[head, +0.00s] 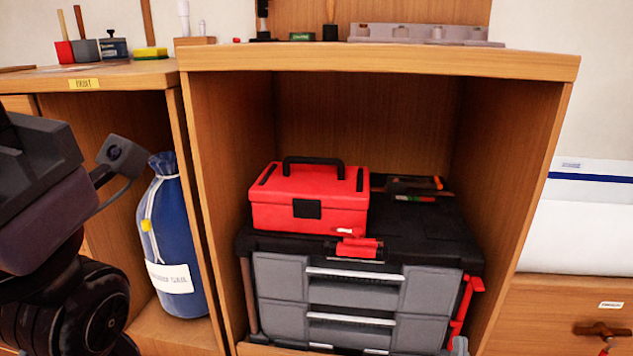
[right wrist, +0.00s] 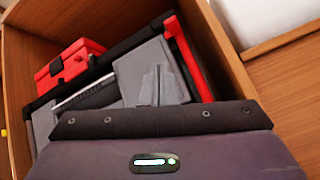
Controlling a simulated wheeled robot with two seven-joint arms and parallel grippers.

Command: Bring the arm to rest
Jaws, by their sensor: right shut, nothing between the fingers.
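My right gripper (right wrist: 157,86) shows in the right wrist view with its grey fingers together and nothing between them. It points toward the grey drawers of a tool chest (right wrist: 112,92); I cannot tell the gap. In the head view only a small grey tip of this gripper (head: 459,346) shows at the bottom edge, by the chest's lower right corner. The rest of it is below the picture. Dark links of my left arm fill the left edge of the head view; the left gripper's fingers do not show.
The tool chest (head: 280,280) stands inside a wooden cabinet (head: 520,170), with a red toolbox (head: 308,200) on it. A red handle bar (head: 464,305) is at its right side. A blue sack (head: 172,235) stands in the left bay.

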